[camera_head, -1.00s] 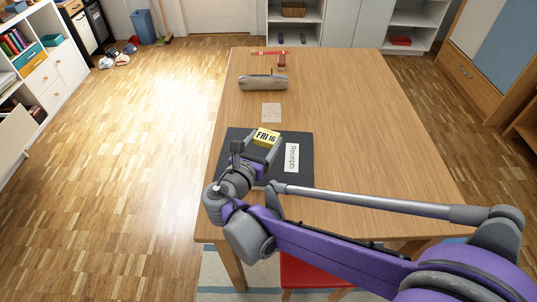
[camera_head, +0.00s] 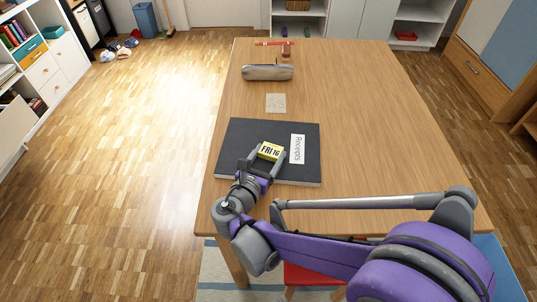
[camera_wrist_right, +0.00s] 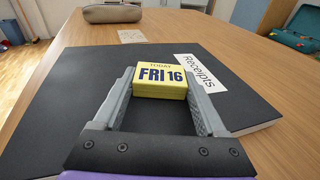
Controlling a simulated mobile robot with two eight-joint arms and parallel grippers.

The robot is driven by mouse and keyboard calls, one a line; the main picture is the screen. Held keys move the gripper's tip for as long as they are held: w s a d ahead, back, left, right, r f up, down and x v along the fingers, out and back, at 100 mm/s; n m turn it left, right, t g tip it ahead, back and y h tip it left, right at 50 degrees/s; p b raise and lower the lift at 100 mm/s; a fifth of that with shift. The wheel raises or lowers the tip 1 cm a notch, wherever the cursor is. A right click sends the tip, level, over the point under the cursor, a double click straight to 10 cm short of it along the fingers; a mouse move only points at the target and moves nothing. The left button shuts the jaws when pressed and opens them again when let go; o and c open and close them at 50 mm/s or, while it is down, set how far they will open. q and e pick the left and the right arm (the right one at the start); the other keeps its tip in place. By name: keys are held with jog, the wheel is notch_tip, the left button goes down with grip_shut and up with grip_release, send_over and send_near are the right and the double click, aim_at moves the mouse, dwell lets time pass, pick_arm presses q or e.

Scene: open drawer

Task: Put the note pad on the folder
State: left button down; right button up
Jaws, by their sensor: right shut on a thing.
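The note pad is a small yellow block marked FRI 16 (camera_head: 270,152). My right gripper (camera_head: 268,157) is shut on it, one finger on each side. In the right wrist view the note pad (camera_wrist_right: 160,77) sits between the fingertips. The folder (camera_head: 240,137) is black, labelled Receipts, and lies flat at the near left of the table. The note pad is over the middle of the folder, left of the white label, at or very near its surface; I cannot tell if they touch. My left gripper is not in view.
The wooden table (camera_head: 370,125) is clear to the right. Beyond the folder lie a small paper sheet (camera_head: 276,103), a grey pencil case (camera_head: 267,72) and small red items (camera_head: 286,48). A red stool (camera_head: 312,275) stands under the near edge.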

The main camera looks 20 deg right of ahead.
jog(key=o, duration=1.3)
jog(key=shift+f, duration=0.15)
jog(key=shift+r, duration=0.2)
jog(key=shift+s+a+r, duration=0.1)
jog(key=shift+s+a, duration=0.05)
jog(key=shift+a, duration=0.15)
jog(key=p+v, duration=0.2)
jog(key=v, duration=0.9)
jog(key=shift+s, duration=0.15)
